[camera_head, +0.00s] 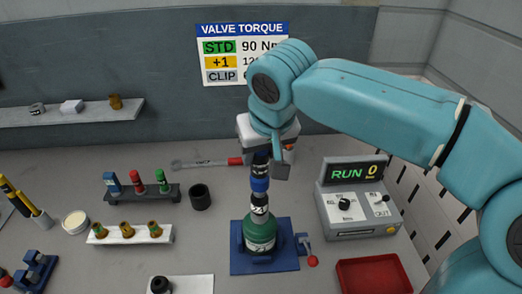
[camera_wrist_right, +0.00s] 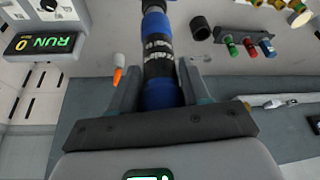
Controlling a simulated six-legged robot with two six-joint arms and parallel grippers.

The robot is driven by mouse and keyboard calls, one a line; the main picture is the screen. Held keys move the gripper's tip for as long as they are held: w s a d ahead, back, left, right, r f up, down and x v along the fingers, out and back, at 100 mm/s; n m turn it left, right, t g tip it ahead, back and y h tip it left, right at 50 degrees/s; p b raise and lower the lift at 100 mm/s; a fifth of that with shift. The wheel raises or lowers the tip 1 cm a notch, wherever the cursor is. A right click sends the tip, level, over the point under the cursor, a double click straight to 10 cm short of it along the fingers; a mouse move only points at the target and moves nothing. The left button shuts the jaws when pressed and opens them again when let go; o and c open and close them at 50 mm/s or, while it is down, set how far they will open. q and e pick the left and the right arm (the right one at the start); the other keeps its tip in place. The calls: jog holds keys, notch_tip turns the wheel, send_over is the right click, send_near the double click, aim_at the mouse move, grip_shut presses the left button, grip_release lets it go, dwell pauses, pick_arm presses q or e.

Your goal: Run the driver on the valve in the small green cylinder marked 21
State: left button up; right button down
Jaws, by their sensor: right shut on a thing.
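The small green cylinder (camera_head: 260,234) stands upright in a blue holder (camera_head: 239,263) in the head view. Its white marking is too small to read surely. My right gripper (camera_wrist_right: 157,70) is shut around the blue and black driver (camera_wrist_right: 155,95), which lies between its two fingers in the wrist view. In the head view the driver (camera_head: 260,184) points down, in line above the cylinder's top. Its lower end appears to meet the cylinder's top, but I cannot tell whether it is seated on the valve. My left gripper is not in view.
A control box (camera_head: 358,208) reading RUN 0 stands right of the holder. A red tray (camera_head: 373,275) lies in front of it. Left are a black cup (camera_head: 200,197), a dark rack (camera_head: 134,195) and a white rack (camera_head: 131,237) holding valves. A red-handled wrench (camera_head: 208,163) lies behind.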

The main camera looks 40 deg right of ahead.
jog(key=shift+s, duration=0.1)
dwell(0.5)
notch_tip(320, 180, up, 4)
jog(key=p, duration=0.3)
jog(key=shift+p, duration=0.3)
notch_tip(320, 180, up, 2)
jog(key=shift+p, duration=0.85)
jog(key=shift+r, duration=0.15)
